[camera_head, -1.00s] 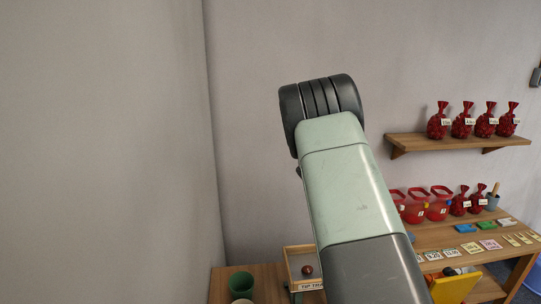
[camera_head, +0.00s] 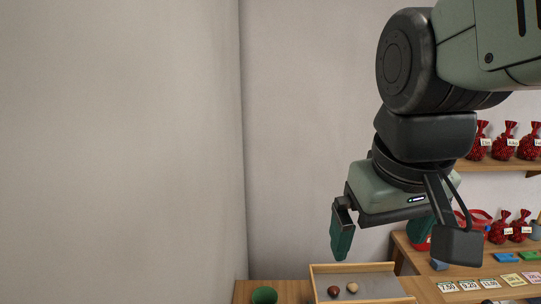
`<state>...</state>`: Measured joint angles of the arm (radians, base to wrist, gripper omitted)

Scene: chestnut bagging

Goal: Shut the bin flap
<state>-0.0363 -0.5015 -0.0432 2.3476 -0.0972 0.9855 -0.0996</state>
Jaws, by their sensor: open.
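No bin or flap can be made out in the head view now. My gripper (camera_head: 380,245) hangs in the air from the arm at the right of the picture, fingers pointing down. Its green fingers are wide apart and nothing shows between them. It is above and behind-looking in line with the tray at the bottom edge; its exact height cannot be told.
A wooden-rimmed tray (camera_head: 383,268) holds a dark chestnut (camera_head: 333,291) and a paler one (camera_head: 352,287). A green cup (camera_head: 264,295) stands left of it. Red bags (camera_head: 504,140) sit on a wall shelf; price cards (camera_head: 470,285) lie on the right table. A wall closes the left side.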

